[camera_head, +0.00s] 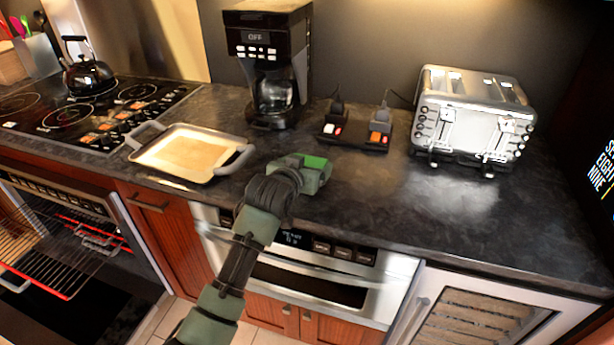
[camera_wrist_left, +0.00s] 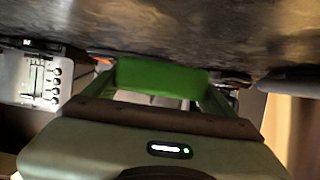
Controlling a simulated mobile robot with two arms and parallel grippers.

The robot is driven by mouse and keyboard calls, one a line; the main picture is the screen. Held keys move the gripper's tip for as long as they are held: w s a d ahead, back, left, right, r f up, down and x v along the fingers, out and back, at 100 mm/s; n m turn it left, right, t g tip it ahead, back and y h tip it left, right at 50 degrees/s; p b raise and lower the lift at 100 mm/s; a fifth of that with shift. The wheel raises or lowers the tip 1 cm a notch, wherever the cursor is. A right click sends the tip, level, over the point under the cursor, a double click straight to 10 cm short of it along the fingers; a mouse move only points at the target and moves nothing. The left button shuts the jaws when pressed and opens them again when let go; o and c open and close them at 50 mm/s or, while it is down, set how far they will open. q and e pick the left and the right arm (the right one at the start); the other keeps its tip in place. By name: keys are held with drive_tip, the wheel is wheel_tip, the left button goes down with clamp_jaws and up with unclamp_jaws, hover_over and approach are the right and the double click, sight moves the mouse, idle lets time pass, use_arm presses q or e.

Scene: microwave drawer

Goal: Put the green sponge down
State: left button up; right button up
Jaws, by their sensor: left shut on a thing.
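The green sponge (camera_head: 315,161) is between the fingers of my left gripper (camera_head: 312,175), which is shut on it. In the head view the gripper and sponge are over the dark countertop (camera_head: 340,210), right of the baking tray. In the left wrist view the green sponge (camera_wrist_left: 162,77) spans the gap at the fingertips of the left gripper (camera_wrist_left: 160,95), close to the dark counter surface. I cannot tell whether the sponge touches the counter. My right gripper is in neither view.
A tray (camera_head: 160,172) with grey handles lies left of the gripper. The oven door (camera_head: 60,300) at left is open. The counter to the right of the gripper is clear.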

use_arm(q)
drive_tip(key=shift+f, duration=1.9)
drive_tip(key=shift+f, duration=0.15)
drive_tip(key=o, duration=1.1)
drive_tip(key=shift+o, duration=0.2)
drive_tip(key=shift+s+r, duration=0.2)
drive_tip(key=shift+r, duration=0.05)
drive_tip(key=v, duration=1.1)
drive_tip(key=shift+s+a+r, duration=0.2)
drive_tip(key=shift+s, duration=0.1)
